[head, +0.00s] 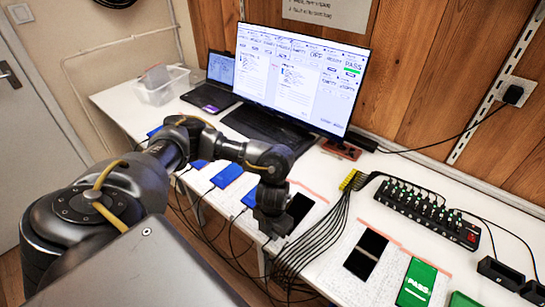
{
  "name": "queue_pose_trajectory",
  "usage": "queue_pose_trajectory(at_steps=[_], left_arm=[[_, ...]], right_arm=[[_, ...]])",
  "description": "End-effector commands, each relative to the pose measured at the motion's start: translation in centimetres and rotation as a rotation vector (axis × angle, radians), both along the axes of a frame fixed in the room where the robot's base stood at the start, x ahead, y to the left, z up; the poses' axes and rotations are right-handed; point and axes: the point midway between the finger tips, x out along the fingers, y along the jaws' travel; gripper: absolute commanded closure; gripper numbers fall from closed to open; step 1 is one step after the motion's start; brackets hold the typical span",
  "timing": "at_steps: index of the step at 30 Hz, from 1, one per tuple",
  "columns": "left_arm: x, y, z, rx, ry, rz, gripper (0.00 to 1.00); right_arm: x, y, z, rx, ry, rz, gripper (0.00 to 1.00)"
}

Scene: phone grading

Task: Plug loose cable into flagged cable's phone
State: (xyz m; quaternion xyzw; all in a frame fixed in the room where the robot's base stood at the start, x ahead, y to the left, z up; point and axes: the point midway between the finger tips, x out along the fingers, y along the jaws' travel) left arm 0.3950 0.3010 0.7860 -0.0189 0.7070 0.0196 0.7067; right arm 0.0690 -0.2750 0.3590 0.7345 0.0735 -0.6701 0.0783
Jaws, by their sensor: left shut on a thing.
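My left gripper (272,222) is at the table's front edge, just left of a black-screened phone (299,208). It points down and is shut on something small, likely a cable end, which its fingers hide. A bundle of black cables (318,237) runs from a yellow holder (353,180) over the front edge. Blue-screened phones (227,175) lie in a row to the left, with dark cables hanging from their near ends. To the right lie a black phone (366,255) and a green phone showing PASS (417,283). My right gripper is not in view.
A monitor (300,78) with status panels stands at the back, with a laptop (213,85) and a clear bin (162,85) to its left. A black hub (428,213) with green lights sits at the right. Black holders (500,274) stand at the far right.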

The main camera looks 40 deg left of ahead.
Motion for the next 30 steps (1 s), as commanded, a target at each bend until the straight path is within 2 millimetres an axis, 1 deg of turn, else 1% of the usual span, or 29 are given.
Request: queue_pose_trajectory(at_steps=[15,30], left_arm=[[0.50,-0.03,-0.14,0.000,0.000,0.001,1.00],[0.52,-0.03,-0.14,0.000,0.000,0.000,1.00]], right_arm=[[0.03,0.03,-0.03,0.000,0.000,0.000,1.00],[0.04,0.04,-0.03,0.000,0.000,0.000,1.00]])
